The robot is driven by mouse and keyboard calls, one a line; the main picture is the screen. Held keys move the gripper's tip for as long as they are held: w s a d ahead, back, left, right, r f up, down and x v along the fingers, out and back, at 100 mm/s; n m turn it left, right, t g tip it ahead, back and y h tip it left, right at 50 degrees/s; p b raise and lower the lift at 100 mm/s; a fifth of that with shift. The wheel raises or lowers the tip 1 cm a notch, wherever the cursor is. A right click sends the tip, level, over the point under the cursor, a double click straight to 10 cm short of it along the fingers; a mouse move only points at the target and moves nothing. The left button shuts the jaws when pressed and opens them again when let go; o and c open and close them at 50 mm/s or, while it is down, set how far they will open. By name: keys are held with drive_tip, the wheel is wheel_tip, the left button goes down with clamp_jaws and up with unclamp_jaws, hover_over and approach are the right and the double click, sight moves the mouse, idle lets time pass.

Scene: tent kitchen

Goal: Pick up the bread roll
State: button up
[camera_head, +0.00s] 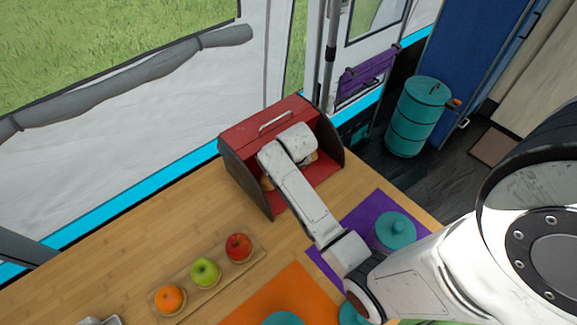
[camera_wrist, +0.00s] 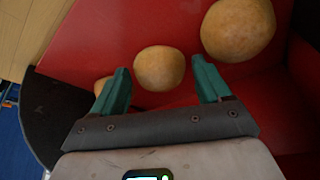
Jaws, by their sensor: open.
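A round tan bread roll (camera_wrist: 160,68) lies in the red bread box (camera_head: 246,129). In the wrist view it sits between and just beyond the tips of my gripper (camera_wrist: 161,82), whose two green fingers are open and apart. A second, larger-looking roll (camera_wrist: 238,28) lies to the upper right, outside the fingers. Part of a third roll (camera_wrist: 103,86) shows beside the left finger. In the head view my arm reaches into the box's open front and hides the gripper and most of the rolls.
The box's dark side walls (camera_head: 328,144) stand on both sides of my arm. A wooden tray (camera_head: 188,294) holds an orange, a green apple and a red apple. A teal lidded pot (camera_head: 394,231) stands on a purple mat (camera_head: 366,216). An orange mat (camera_head: 268,296) lies in front.

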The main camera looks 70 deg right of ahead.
drive_tip(key=shift+w+d+f, duration=0.1)
drive_tip(key=shift+d+f, duration=0.05)
drive_tip(key=shift+f, duration=0.3)
drive_tip(key=c, duration=0.8)
